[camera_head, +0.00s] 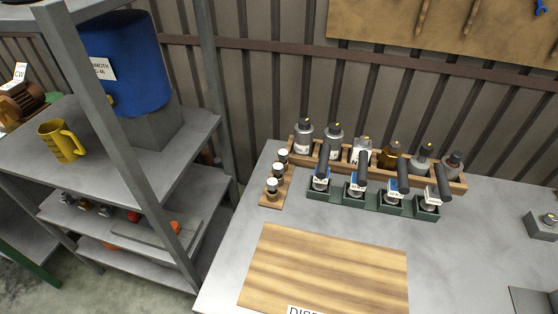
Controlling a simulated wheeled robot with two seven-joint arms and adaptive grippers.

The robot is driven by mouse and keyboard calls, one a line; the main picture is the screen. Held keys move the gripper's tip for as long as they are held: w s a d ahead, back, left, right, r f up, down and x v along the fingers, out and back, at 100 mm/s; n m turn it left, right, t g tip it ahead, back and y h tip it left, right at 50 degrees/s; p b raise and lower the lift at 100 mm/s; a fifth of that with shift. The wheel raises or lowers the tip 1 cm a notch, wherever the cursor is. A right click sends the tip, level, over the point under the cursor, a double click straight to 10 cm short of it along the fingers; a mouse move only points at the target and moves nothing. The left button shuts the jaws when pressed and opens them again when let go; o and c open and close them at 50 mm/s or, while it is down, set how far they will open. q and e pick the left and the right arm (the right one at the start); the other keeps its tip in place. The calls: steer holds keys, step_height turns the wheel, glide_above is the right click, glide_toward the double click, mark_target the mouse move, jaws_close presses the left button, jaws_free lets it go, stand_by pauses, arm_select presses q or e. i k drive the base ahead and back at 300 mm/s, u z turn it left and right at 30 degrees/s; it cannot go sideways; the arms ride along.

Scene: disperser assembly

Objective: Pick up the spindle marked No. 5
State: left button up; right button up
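A wooden rack (455,184) at the back of the grey table holds several upright grey and brown cylindrical parts with dark tops. One of them (361,152) has a white label starting with "N"; the rest of its marking is hidden or too small to read. A dark green holder (341,200) in front holds several parts with slanted black rods and white or blue labels. I cannot tell which part is the spindle marked No. 5. Neither of my grippers is in view.
A small wooden block (268,203) with three small cylinders stands left of the rack. A striped wooden board (325,270) lies at the front. A grey box (541,226) stands at right. Metal shelving (190,145) with a blue container (125,65) and yellow mug (62,142) is at left.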

mark_target(284, 155)
steer(key=k, duration=0.5)
steer(key=u, duration=2.1)
steer(key=i, duration=1.2)
steer(key=z, duration=2.1)
